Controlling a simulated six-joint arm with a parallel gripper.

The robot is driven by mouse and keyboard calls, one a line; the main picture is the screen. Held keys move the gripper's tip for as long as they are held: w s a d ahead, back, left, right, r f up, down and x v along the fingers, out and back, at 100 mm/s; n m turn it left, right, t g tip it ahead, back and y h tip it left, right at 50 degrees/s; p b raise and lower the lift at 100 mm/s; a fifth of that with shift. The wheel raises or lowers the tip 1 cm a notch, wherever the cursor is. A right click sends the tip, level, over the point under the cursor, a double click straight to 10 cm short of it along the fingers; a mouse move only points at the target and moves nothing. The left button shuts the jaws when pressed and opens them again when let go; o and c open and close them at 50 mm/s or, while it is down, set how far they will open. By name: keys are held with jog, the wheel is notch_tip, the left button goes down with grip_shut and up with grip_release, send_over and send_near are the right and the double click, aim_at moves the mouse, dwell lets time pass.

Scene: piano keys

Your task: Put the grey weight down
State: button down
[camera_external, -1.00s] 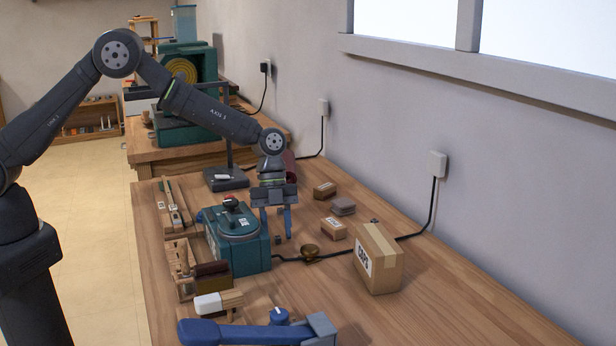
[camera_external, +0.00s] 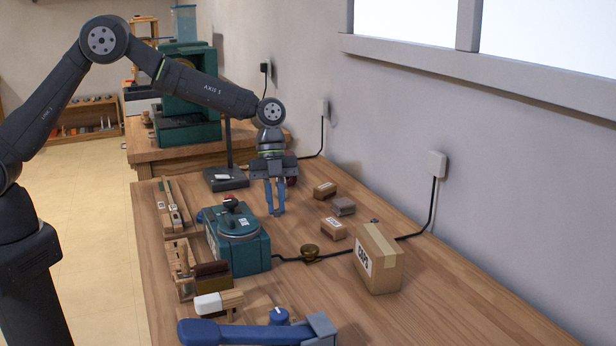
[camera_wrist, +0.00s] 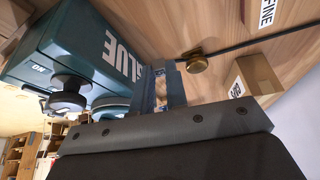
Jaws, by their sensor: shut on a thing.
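My gripper (camera_external: 275,213) hangs over the bench, just behind and to the right of the green glue machine, with its blue fingers pointing down and close together. In the wrist view the two fingers (camera_wrist: 162,86) are shut on a small piece, which I take to be the grey weight. The fingers hide most of it, so its shape and full colour cannot be told. The fingertips look to be above the bench top; the exact gap is unclear.
The green glue machine (camera_external: 244,248) stands beside the gripper; its GLUE lettering shows in the wrist view. A lamp base (camera_external: 226,180) stands behind. Bare wood lies front right.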

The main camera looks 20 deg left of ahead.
jog(key=r, duration=0.2)
jog(key=d+r, duration=0.1)
jog(key=shift+s+r+n, duration=0.1)
jog(key=shift+s+n, duration=0.2)
jog(key=shift+s, duration=0.05)
jog(key=s+d+r+n+t+h, duration=0.1)
jog(key=s+d+r+n+t, duration=0.2)
jog(key=s+d+r+n, duration=0.35)
jog(key=s+d+r+n+t+h, duration=0.1)
jog(key=s+d+r+n+t, duration=0.25)
jog(key=s+d+n, duration=0.7)
jog(key=m+g, duration=0.1)
jog(key=m, duration=0.1)
send_over(367, 232)
jog(key=a, duration=0.1)
jog(key=shift+y, duration=0.3)
jog(key=f, duration=0.6)
jog(key=shift+s+a+f, duration=0.1)
jog(key=shift+s+f, duration=0.2)
jog(key=shift+f, duration=2)
jog(key=shift+f, duration=0.1)
jog(key=c, duration=1.4)
grip_release()
jog(key=shift+c, duration=0.2)
